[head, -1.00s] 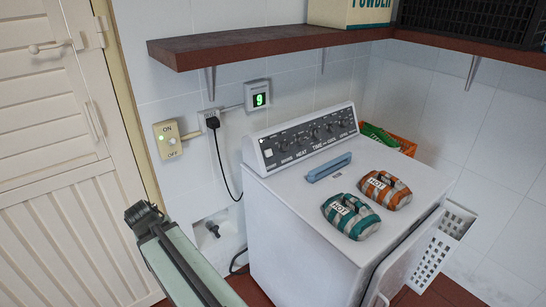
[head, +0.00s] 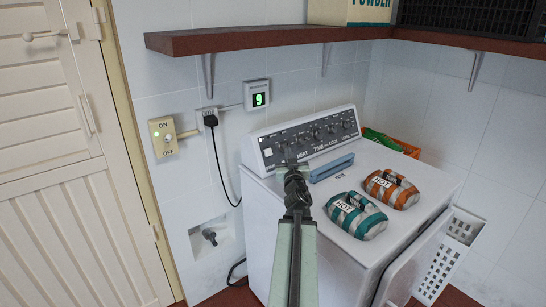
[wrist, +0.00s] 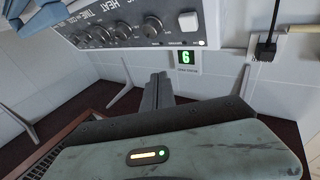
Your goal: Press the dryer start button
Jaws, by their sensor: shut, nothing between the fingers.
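The white dryer (head: 345,265) stands against the tiled wall, with a dark control panel (head: 325,135) along its back top edge. A pale square button (head: 267,152) sits at the panel's left end; in the wrist view the button (wrist: 190,22) is at top right, beside a small lit lamp (wrist: 201,43). My gripper (head: 291,153) is in front of the left part of the panel, just right of the button in the head view. In the wrist view my gripper (wrist: 158,92) has its fingers together and empty, apart from the button in the picture.
The dryer door (head: 410,262) hangs open. A wall shelf (head: 270,37) is above. An ON/OFF switch (head: 163,137) and a display reading 9 (head: 258,99) are on the wall.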

